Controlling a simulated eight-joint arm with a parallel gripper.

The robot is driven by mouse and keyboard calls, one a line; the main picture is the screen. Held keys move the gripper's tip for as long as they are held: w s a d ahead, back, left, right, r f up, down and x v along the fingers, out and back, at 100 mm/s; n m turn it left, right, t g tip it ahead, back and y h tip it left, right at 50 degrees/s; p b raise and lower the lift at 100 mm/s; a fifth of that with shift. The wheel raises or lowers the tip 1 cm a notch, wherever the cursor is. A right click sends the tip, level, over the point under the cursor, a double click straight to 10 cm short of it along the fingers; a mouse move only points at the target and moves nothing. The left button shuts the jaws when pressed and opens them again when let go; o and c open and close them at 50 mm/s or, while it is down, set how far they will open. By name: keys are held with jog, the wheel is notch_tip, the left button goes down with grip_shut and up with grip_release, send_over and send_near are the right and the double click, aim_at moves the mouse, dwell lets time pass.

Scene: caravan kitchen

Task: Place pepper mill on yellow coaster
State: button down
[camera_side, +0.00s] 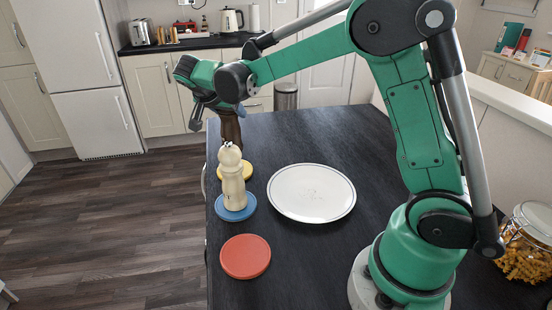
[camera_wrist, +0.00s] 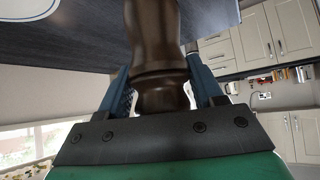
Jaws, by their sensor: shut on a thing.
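My gripper (camera_side: 219,110) is shut on a dark brown wooden pepper mill (camera_side: 231,129). In the wrist view the mill (camera_wrist: 155,45) sits between the two blue jaws, with its narrow neck and knob near the gripper. In the side view the mill is roughly upright, above and by the yellow coaster (camera_side: 247,172). Its base is hidden behind a cream mill (camera_side: 233,185), so I cannot tell whether it touches the coaster. The yellow coaster is partly covered by the cream mill in this view.
The cream mill stands on a blue coaster (camera_side: 236,212), just in front of the yellow one. A red coaster (camera_side: 245,257) lies nearer and is empty. A white plate (camera_side: 311,193) lies to the right. A pasta jar (camera_side: 527,243) stands at far right. The dark table's left edge is close by.

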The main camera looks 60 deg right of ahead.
aim_at(226, 130)
jog(key=shift+f, duration=2.85)
jog(key=shift+f, duration=0.15)
jog(key=shift+c, duration=0.6)
grip_release()
